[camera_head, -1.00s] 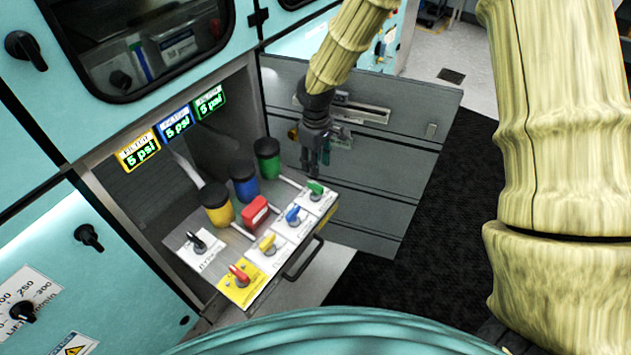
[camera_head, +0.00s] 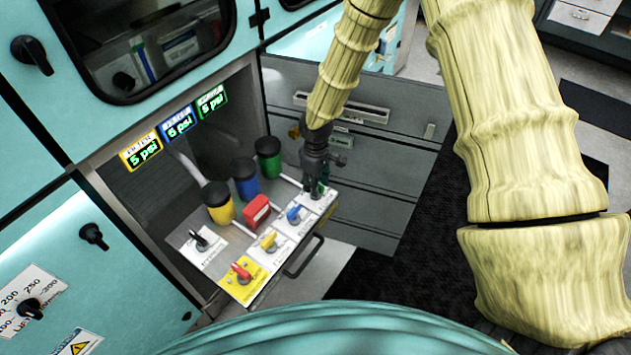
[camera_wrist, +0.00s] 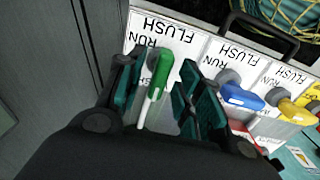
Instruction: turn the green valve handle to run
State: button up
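The green valve handle (camera_wrist: 158,75) shows in the wrist view on a white plate printed FLUSH and RUN (camera_wrist: 185,40). It lies between the two fingers of my gripper (camera_wrist: 155,92), with gaps visible beside it, so the fingers are open around it. In the head view my gripper (camera_head: 316,190) is down at the far right corner of the drawer panel and hides most of the green handle. A blue handle (camera_wrist: 240,97) and a yellow handle (camera_wrist: 295,112) sit to the right of the green one in the wrist view.
The panel also carries a red handle (camera_head: 241,272), a black handle (camera_head: 201,242) and a red block (camera_head: 256,210). Yellow, blue (camera_head: 246,177) and green canisters stand behind. A drawer pull (camera_head: 304,257) juts from the front. Three displays (camera_head: 178,123) read 5 psi or similar.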

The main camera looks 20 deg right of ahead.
grip_shut()
jog(key=shift+m, duration=0.3)
jog(key=m, duration=0.4)
jog(key=shift+b, duration=0.3)
jog(key=m, duration=0.9)
jog(key=shift+m+p, duration=0.45)
jog(key=shift+m, duration=1.65)
